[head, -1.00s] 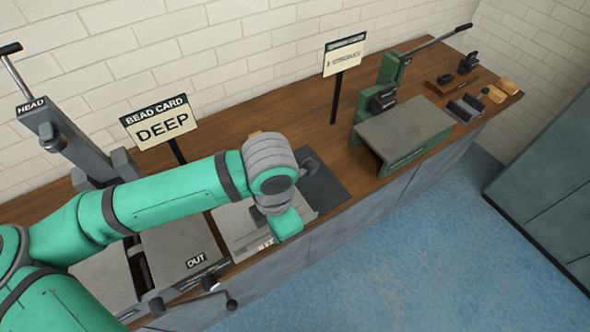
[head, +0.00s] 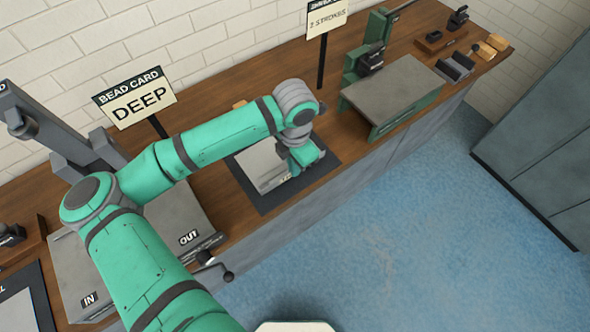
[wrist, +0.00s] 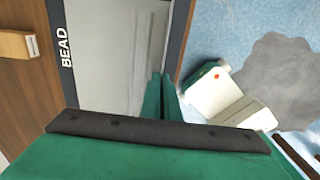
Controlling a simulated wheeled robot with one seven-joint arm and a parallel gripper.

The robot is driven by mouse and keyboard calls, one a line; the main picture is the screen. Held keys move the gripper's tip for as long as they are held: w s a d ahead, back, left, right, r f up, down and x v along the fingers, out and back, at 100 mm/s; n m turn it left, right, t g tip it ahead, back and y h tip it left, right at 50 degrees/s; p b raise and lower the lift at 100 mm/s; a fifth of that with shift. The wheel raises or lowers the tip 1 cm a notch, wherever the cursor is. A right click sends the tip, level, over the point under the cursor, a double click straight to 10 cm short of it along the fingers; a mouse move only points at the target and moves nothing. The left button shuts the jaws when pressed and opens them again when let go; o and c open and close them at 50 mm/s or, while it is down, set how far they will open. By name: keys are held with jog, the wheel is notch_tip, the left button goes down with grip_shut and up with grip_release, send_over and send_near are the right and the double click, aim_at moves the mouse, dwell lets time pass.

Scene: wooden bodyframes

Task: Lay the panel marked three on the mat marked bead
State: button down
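The grey sheet panel (head: 262,164) is over the dark mat (head: 247,190), whose border shows around it. A pale mark on its front edge is too small to read. In the wrist view the panel (wrist: 98,55) has raised lines near its right side, and the mat's border (wrist: 62,75) reads BEAD. My gripper (head: 303,158) is at the panel's right front edge. In the wrist view its fingers (wrist: 161,92) are close together on that edge. I cannot tell whether the panel touches the mat or is slightly above it.
A grey machine marked IN and OUT (head: 180,215) with a crank stands left of the mat. A green-framed machine with a grey table (head: 395,88) stands to the right. A DEEP bead card sign (head: 138,100) stands behind. Bare bench top lies between mat and right machine.

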jog(key=shift+w+d+f, duration=0.4)
jog(key=shift+f, duration=0.3)
jog(key=shift+w+f, duration=0.15)
jog(key=shift+f, duration=1.45)
jog(key=shift+a, duration=0.1)
jog(key=c, duration=2)
grip_release()
jog(key=shift+f, duration=0.1)
jog(key=shift+r, duration=6.15)
